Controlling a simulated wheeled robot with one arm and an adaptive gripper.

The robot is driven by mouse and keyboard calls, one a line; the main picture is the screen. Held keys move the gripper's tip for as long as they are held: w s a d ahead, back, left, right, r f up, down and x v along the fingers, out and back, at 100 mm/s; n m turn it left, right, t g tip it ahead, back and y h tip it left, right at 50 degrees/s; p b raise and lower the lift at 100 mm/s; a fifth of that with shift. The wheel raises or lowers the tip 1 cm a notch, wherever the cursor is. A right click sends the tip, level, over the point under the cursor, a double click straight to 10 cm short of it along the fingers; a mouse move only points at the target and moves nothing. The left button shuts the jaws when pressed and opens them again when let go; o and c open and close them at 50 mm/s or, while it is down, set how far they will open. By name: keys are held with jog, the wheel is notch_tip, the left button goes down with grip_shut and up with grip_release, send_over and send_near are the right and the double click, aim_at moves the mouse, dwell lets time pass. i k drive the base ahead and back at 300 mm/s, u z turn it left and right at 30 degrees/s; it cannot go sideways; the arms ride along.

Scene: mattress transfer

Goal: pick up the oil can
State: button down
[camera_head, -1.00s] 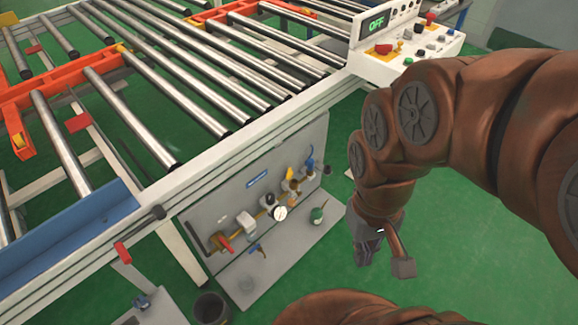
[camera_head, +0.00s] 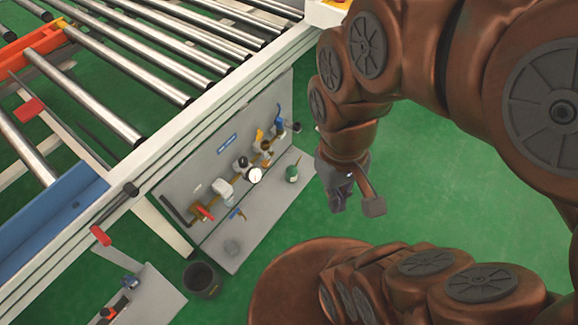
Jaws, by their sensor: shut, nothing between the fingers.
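The oil can (camera_head: 292,173) is a small green can with a thin spout. It stands upright on the grey shelf (camera_head: 262,212) below the roller conveyor, near the shelf's right end. My gripper (camera_head: 338,207) hangs from my brown arm to the right of the can, over the green floor and apart from the can. It is small in view and its fingers are together, with nothing held.
Behind the can, a grey panel carries brass pipework with valves and a round gauge (camera_head: 255,175). A blue-handled tool (camera_head: 238,213) and a clear dish (camera_head: 232,247) lie on the shelf. A dark bucket (camera_head: 201,279) stands on the floor. The conveyor frame (camera_head: 180,150) overhangs the panel.

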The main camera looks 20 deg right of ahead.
aim_at(291, 171)
jog(key=k, duration=1.25)
jog(key=u, duration=0.7)
jog(key=i, duration=1.1)
jog(key=z, duration=0.65)
